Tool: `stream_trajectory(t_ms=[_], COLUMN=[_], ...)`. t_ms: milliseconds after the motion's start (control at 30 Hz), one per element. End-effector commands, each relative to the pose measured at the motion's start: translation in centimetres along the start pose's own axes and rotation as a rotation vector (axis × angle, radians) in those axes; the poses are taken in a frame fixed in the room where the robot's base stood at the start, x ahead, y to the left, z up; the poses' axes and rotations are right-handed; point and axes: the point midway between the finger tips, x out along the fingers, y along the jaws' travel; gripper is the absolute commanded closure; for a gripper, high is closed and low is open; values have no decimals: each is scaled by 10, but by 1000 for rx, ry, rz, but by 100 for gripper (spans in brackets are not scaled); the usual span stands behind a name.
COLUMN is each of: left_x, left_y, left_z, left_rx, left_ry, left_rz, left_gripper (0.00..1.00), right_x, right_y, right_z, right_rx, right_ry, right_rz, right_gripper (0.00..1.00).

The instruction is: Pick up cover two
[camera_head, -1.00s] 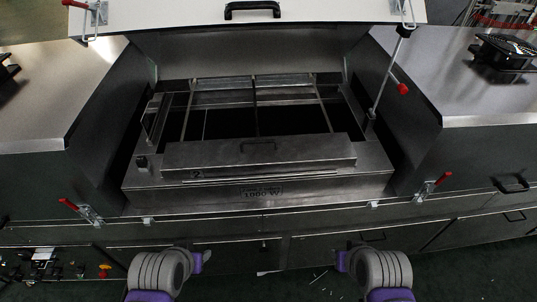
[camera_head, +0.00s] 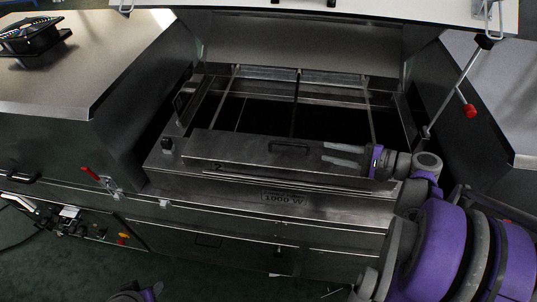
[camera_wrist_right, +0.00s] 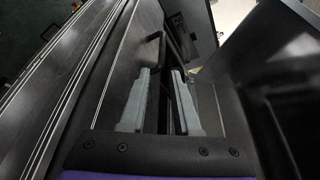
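Cover two (camera_head: 230,152) is a long, flat metal cover marked with a 2, lying along the front of the dryer's open chamber. Its dark bar handle (camera_head: 290,147) stands up on top. My right gripper (camera_head: 335,154) is open and empty, above the right part of the cover, with its grey fingers pointing left toward the handle. In the right wrist view, the handle (camera_wrist_right: 154,45) shows beyond the two spread fingertips (camera_wrist_right: 162,72), apart from them. Only a small part of my left arm shows at the bottom edge; its gripper is not visible.
The raised lid (camera_head: 310,45) stands behind the chamber, with a red-tipped rod (camera_head: 469,111) at its right. A red toggle latch (camera_head: 90,173) sits at the front left. A black fan unit (camera_head: 32,38) stands on the left housing. The dark chamber opening lies behind the cover.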

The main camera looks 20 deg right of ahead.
Motion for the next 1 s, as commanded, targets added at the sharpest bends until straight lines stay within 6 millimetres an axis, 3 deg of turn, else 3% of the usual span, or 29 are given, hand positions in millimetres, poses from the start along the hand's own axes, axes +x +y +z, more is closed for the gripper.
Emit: stream_trajectory(t_ms=[67, 300, 567, 800, 1000], left_x=[-1, -5, -7, -11, -12], left_y=[0, 0, 0, 0, 0], left_z=[-1, -5, -8, -12, -13], left_rx=[0, 0, 0, 0, 0], left_ry=[1, 5, 7, 11, 11], left_rz=[0, 0, 0, 0, 0], left_gripper=[50, 50, 50, 50, 50], right_x=[3, 40, 62, 98, 106], right_y=[-2, -3, -3, -4, -3], right_z=[-1, 0, 0, 0, -1], right_rx=[4, 4, 3, 2, 3], right_ry=[-6, -9, -8, -7, -4], right_rz=[-12, -12, -11, -11, -12], right_gripper=[69, 69, 69, 69, 69])
